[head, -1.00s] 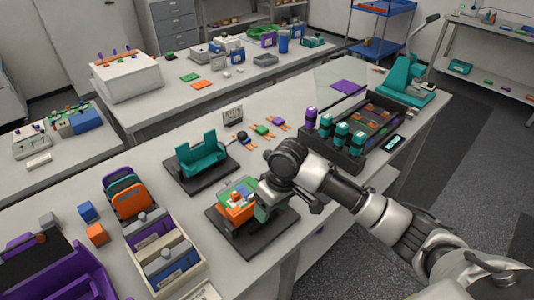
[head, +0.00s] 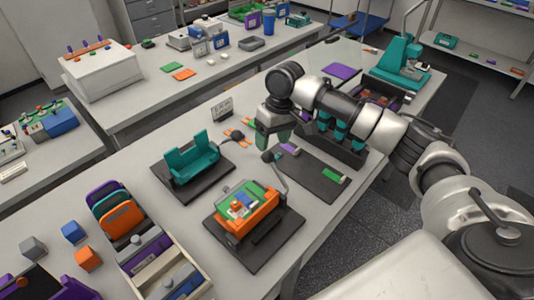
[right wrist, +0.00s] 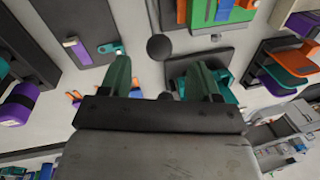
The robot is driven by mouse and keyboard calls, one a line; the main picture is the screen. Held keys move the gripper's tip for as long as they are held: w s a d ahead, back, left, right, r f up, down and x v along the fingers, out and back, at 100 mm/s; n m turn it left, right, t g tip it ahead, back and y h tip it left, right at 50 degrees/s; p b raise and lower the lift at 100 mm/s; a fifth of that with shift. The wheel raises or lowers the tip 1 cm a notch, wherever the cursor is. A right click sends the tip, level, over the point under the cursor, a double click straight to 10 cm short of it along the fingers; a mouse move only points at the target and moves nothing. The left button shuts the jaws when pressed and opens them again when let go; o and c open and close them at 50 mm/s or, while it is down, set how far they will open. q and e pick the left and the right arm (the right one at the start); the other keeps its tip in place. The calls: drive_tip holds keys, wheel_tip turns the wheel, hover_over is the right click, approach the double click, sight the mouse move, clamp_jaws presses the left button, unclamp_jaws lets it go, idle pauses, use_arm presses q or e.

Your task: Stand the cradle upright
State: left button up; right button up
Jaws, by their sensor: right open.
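An orange cradle (head: 262,216) on a black base plate (head: 262,252) holds a green board (head: 240,200) with small coloured parts. Its board side faces up at a slant. A thin lever with a dark ball knob (head: 268,156) rises at its back right; the knob also shows in the right wrist view (right wrist: 160,47). A teal cradle (head: 192,160) stands on another black plate to the left. My right gripper (head: 272,143) is open and empty, above the table just behind the orange cradle, apart from it. Its green fingers (right wrist: 160,85) show in the right wrist view. My left gripper is out of view.
A dark mat (head: 308,178) lies right of the orange cradle, with a dark rack of teal-topped cylinders (head: 340,130) behind it, partly hidden by my arm.

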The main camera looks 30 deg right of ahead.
sight(269, 152)
drive_tip(key=f, duration=0.3)
drive_tip(key=shift+w+a+f, duration=0.1)
drive_tip(key=shift+a+f, duration=0.2)
drive_tip(key=shift+a, duration=0.1)
drive_tip(key=f, duration=0.2)
drive_tip(key=p, duration=0.1)
drive_tip(key=shift+w+a+f, duration=0.1)
drive_tip(key=shift+a+f, duration=0.15)
drive_tip(key=shift+f, duration=0.35)
drive_tip(key=shift+c, duration=1.1)
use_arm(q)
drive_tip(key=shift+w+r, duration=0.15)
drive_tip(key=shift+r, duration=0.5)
use_arm(e)
clamp_jaws()
